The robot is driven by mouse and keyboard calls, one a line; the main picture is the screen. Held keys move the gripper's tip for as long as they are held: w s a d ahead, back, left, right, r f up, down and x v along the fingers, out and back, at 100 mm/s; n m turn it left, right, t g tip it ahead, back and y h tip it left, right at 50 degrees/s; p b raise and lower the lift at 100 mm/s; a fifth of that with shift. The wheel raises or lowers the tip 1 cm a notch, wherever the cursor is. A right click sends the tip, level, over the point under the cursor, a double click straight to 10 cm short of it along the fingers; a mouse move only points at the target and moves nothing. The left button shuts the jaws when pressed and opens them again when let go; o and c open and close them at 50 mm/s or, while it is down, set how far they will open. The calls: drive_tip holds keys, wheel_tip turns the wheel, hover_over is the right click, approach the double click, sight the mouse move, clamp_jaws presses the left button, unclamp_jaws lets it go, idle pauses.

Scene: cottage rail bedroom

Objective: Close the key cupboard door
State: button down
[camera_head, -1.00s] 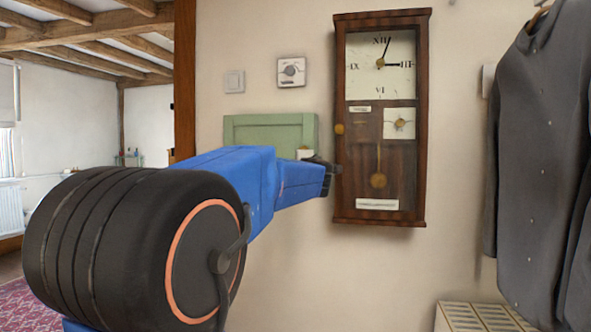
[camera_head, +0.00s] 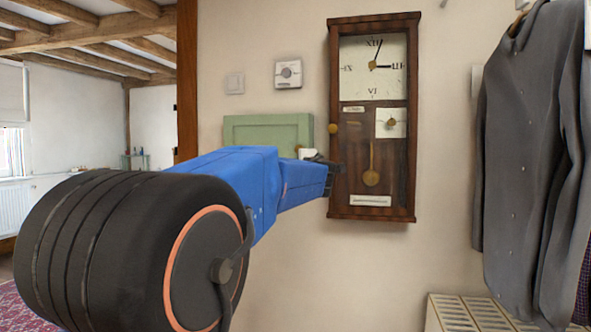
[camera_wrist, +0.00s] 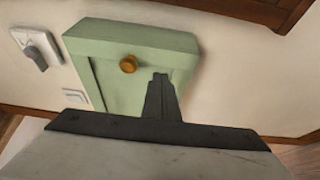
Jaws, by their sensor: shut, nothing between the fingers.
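The key cupboard is a pale green box (camera_head: 268,130) on the wall, left of the clock. My arm hides its lower part in the head view. In the wrist view, its green front (camera_wrist: 112,78) shows a round brass knob (camera_wrist: 128,63). I cannot tell for sure whether the door is fully closed or slightly ajar. My gripper (camera_head: 328,178) is shut and empty, to the lower right of the cupboard in the head view. In the wrist view, the dark fingers (camera_wrist: 162,95) overlap the green front, below and right of the knob; contact cannot be told.
A wooden pendulum clock (camera_head: 372,120) hangs close right of my gripper. A thermostat (camera_head: 288,74) and a light switch (camera_head: 234,83) are on the wall above the cupboard. A grey coat (camera_head: 530,130) hangs at the right, over a slatted cream unit (camera_head: 465,315).

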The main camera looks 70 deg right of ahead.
drive_tip(key=s+a, duration=0.1)
drive_tip(key=s, duration=0.5)
idle(0.3)
